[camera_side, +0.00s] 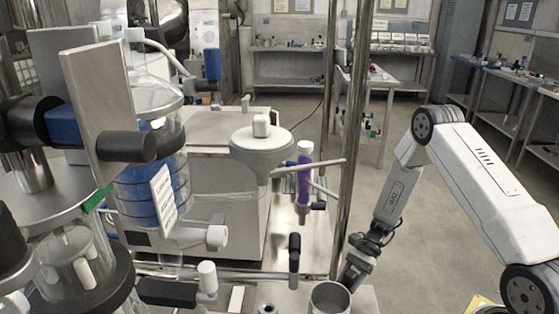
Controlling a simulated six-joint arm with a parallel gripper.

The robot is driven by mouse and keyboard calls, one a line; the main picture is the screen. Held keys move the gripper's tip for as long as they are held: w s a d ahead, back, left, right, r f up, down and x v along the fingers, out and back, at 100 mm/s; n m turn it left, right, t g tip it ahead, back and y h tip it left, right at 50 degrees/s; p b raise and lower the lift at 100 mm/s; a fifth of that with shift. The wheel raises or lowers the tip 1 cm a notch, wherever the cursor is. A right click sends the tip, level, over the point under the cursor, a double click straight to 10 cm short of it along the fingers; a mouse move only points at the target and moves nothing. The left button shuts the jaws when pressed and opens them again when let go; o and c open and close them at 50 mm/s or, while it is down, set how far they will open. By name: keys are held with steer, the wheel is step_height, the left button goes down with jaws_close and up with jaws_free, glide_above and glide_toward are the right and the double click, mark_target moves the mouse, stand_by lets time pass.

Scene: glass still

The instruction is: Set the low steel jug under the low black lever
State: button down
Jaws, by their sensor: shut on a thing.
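The low steel jug (329,301) is at the bottom edge of the side view, its round open mouth facing up; its lower part is cut off by the frame. My gripper (347,284) reaches down from the right and is shut on the jug at its back right rim. The fingertips are small and partly hidden. A low black lever (294,254) stands upright up and to the left of the jug, apart from it. Whether the jug rests on the steel surface or is held just above it, I cannot tell.
A steel upright post (350,150) stands just behind my gripper. Another black handle (165,292) and a white-knobbed valve (207,280) are at the lower left. A funnel (262,150) and a purple tube (304,178) are above the lever. Open floor lies to the right.

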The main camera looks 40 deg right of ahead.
steer(key=shift+r, duration=0.95)
steer(key=c, duration=1.1)
jaws_free()
jaws_close()
